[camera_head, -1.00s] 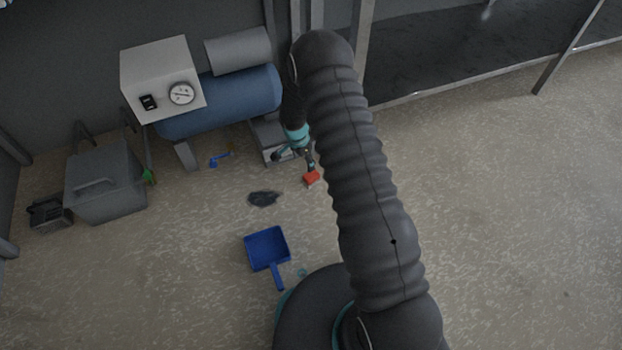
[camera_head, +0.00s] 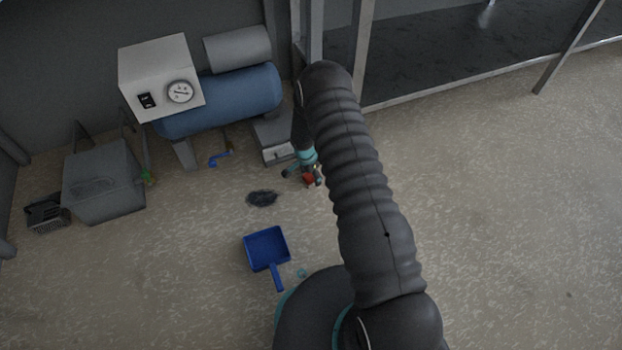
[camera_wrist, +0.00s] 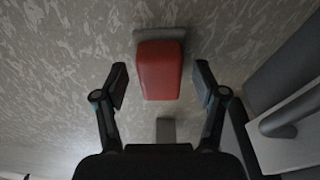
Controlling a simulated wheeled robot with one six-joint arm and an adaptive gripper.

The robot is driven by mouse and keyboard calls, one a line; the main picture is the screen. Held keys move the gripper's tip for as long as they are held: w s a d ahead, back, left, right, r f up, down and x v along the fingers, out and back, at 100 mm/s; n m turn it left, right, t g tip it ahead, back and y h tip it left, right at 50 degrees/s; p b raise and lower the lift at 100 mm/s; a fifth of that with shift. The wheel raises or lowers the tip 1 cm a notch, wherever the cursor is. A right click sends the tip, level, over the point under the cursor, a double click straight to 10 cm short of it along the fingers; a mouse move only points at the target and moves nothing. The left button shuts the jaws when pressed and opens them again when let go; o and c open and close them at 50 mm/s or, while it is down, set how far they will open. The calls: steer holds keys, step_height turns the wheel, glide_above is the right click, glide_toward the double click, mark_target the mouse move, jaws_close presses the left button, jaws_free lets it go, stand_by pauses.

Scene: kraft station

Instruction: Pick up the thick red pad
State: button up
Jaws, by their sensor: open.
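The thick red pad (camera_wrist: 159,72) is a red block with a grey strip along its far edge. In the wrist view it lies on the floor between and slightly beyond my open fingertips. My gripper (camera_wrist: 161,86) is open, with a finger on each side of the pad and a gap on both sides. In the head view the pad (camera_head: 309,180) shows only as a small red patch, partly covered by my gripper (camera_head: 312,178). Whether the fingers are level with the pad in height, I cannot tell.
A small grey block (camera_wrist: 166,130) shows nearer my palm. A blue compressor (camera_head: 222,102) and a grey box (camera_head: 272,140) stand behind my gripper. A dark patch (camera_head: 262,198) and a blue dustpan (camera_head: 266,247) lie to the left.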

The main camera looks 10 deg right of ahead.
steer(key=c, duration=1.2)
steer(key=shift+c, duration=0.2)
step_height(320, 180, up, 10)
steer(key=shift+r+p, duration=0.1)
steer(key=shift+p, duration=0.5)
steer(key=o, duration=0.6)
steer(key=c, duration=0.5)
